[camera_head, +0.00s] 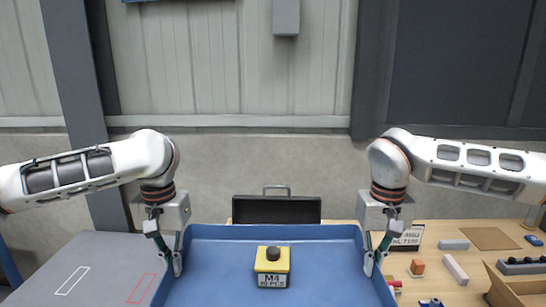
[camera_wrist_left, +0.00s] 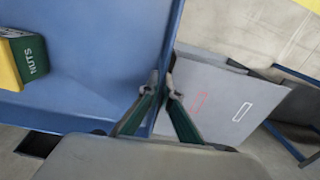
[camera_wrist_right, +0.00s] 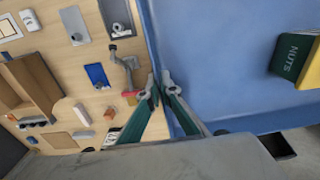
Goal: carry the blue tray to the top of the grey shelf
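The blue tray (camera_head: 212,265) is in front of me at the bottom middle of the head view, with its near part cut off. A yellow box (camera_head: 272,261) with a black knob and an M4 label stands in it. My left gripper (camera_head: 177,263) is shut on the tray's left wall, one finger on each side of it in the left wrist view (camera_wrist_left: 162,84). My right gripper (camera_head: 369,263) is shut on the right wall in the same way, also in the right wrist view (camera_wrist_right: 159,88). A grey top (camera_head: 85,272), apparently the shelf's, lies left of the tray.
The grey top bears a white and a red outlined rectangle and looks otherwise clear. A wooden table (camera_head: 440,285) with several small parts and a cardboard box (camera_head: 515,290) lies to the right. A black open case (camera_head: 277,210) stands behind the tray.

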